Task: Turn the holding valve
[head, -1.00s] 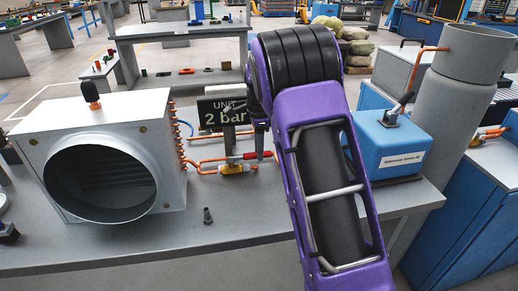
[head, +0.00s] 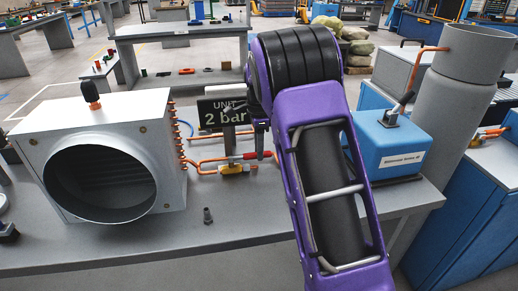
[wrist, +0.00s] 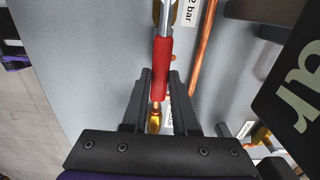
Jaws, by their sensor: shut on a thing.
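The holding valve has a red lever handle (wrist: 161,70), which runs lengthwise up the middle of the wrist view. My gripper (wrist: 160,75) is shut on this red handle, with one dark finger on each side of it. A brass part (wrist: 154,121) shows below the handle, between the fingers. In the head view the red handle (head: 250,155) lies by the copper pipes, just above a yellow valve part (head: 232,169). My purple arm hides most of the gripper there.
A "2 bar" sign (head: 222,113) stands close behind the valve and also shows at the right of the wrist view (wrist: 298,100). A metal box with a round duct (head: 100,183) stands left, a blue unit (head: 398,148) right. A small dark fitting (head: 208,215) stands on the bench (head: 150,240).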

